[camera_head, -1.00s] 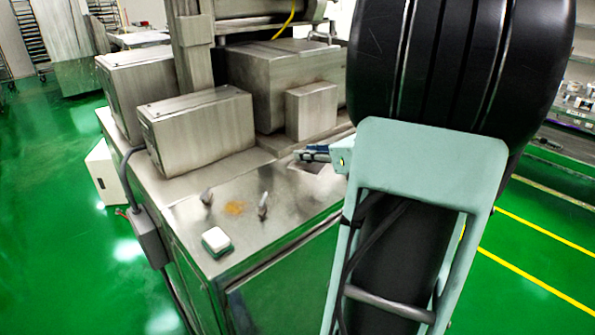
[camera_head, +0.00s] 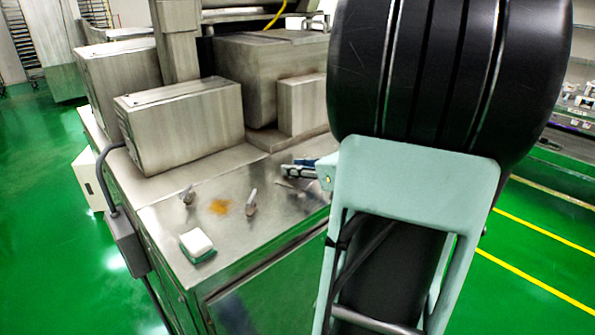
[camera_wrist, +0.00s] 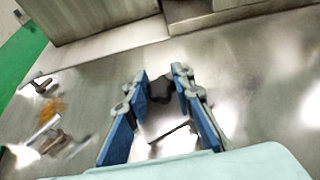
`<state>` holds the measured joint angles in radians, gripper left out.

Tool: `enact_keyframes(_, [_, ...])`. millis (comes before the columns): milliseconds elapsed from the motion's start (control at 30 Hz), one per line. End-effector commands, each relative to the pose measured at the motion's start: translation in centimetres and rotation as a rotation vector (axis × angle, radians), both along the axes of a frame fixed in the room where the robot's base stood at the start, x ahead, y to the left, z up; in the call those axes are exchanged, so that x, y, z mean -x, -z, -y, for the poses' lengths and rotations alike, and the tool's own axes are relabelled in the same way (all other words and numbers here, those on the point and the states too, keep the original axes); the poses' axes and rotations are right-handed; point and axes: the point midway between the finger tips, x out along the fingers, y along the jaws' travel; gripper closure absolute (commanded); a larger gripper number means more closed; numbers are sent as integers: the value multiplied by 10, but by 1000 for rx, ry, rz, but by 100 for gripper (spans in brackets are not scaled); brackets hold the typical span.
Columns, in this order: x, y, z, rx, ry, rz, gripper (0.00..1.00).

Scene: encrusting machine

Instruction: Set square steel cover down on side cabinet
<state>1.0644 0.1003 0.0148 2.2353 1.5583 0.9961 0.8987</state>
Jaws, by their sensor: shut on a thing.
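My gripper (camera_head: 290,170) reaches over the steel top of the side cabinet (camera_head: 165,217), and its blue-padded fingers (camera_wrist: 160,82) show in the wrist view. They are shut on a dark part between the tips, which looks like the handle of the square steel cover (camera_wrist: 164,118). The cover's bright plate shows between and below the fingers. Its outline blends with the shiny cabinet top, so I cannot tell whether it touches that surface. In the head view the cover is mostly indistinct beside my arm.
Two small metal latches (camera_head: 251,203) (camera_head: 187,195) and a white-and-green block (camera_head: 196,245) are on the cabinet top left of my gripper. A brown stain (camera_head: 220,207) lies between the latches. Steel boxes (camera_head: 180,122) stand behind. The front strip of the top is clear.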

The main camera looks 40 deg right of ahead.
Motion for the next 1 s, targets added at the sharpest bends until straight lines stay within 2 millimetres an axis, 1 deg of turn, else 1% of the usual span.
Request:
enact_keyframes(133, [0,-2,0,1,0,1,100])
enact_keyframes(267, [0,3,0,0,-1,1,100])
enact_keyframes(300, [0,3,0,0,-1,0,76])
enact_keyframes(433, [0,2,0,0,-1,0,61])
enact_keyframes(467, [0,2,0,0,-1,0,60])
enact_keyframes(700, [0,2,0,0,-1,0,60])
enact_keyframes(833, [0,-4,0,0,0,0,60])
enact_keyframes(967, [21,-11,3,1,4,1,60])
enact_keyframes(1000, [29,-14,3,2,2,1,60])
